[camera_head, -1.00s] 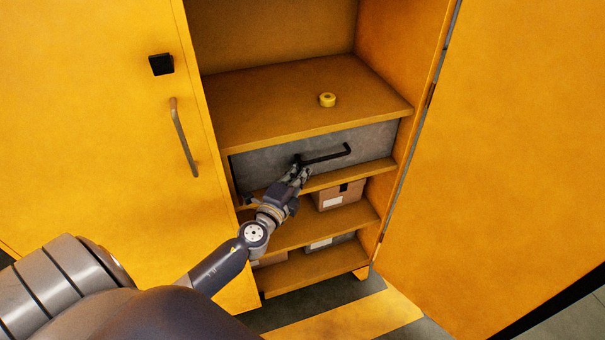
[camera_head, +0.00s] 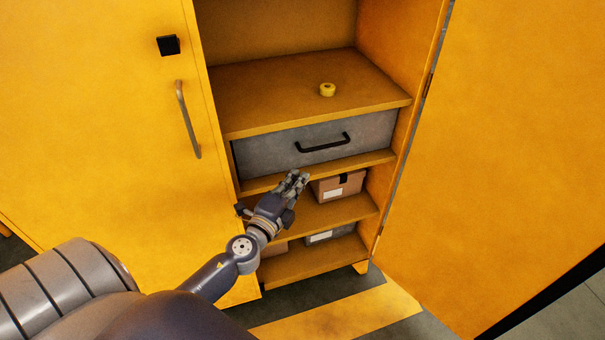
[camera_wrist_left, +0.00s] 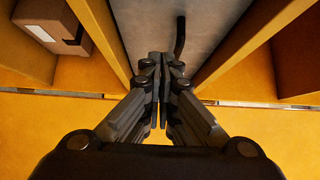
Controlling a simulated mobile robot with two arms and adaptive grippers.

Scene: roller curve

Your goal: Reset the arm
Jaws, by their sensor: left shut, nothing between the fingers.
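My left gripper (camera_head: 298,178) is shut and empty in front of the open yellow cabinet. In the head view it sits just below and in front of the grey drawer (camera_head: 270,150), apart from the drawer's black handle (camera_head: 323,143). The drawer looks closed. In the left wrist view the gripper's fingertips (camera_wrist_left: 159,58) are together, with the grey drawer front (camera_wrist_left: 150,20) beyond and the black handle (camera_wrist_left: 180,38) just to their right. My right gripper is not in view.
A yellow roll (camera_head: 327,90) lies on the shelf above the drawer. A cardboard box (camera_head: 338,188) stands on the shelf below. The right cabinet door (camera_head: 520,150) is open; the left door (camera_head: 90,120) has a grey handle (camera_head: 188,120). Striped floor lies in front.

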